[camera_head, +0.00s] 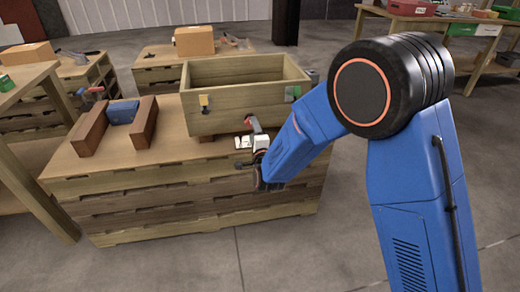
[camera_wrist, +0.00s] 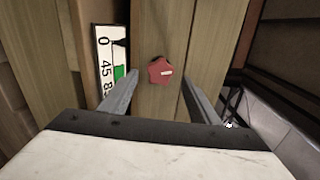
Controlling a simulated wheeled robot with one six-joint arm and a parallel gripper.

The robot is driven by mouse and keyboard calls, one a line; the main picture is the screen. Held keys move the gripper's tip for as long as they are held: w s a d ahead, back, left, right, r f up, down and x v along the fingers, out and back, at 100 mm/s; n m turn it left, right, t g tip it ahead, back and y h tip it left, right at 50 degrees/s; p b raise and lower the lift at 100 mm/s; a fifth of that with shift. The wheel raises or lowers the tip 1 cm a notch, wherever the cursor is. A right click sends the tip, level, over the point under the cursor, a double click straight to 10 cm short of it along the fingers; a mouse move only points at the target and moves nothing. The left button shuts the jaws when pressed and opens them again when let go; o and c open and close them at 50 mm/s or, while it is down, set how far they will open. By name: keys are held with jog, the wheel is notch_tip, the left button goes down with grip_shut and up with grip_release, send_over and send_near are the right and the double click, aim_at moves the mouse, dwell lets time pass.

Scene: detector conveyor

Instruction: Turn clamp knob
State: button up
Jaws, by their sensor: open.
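The red clamp knob (camera_wrist: 160,71) shows in the wrist view, small and many-sided with a pale mark on its face, in front of a wooden board. My gripper (camera_wrist: 159,80) is open, one finger to the left of the knob and one to the right. Neither finger visibly touches it. In the head view my gripper (camera_head: 246,142) is at the front of the wooden crate (camera_head: 225,116), beside a red-tipped part (camera_head: 253,124). I cannot tell whether that part is the same knob.
A white plate with numbers (camera_wrist: 108,60) and a green patch stands left of the knob. The crate rests on a wooden workbench (camera_head: 190,200). Left of it, a blue block (camera_head: 124,111) lies between two brown blocks. Clear floor lies in front of the bench.

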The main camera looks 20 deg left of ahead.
jog(key=v, duration=1.4)
jog(key=shift+s, duration=0.25)
dwell(0.4)
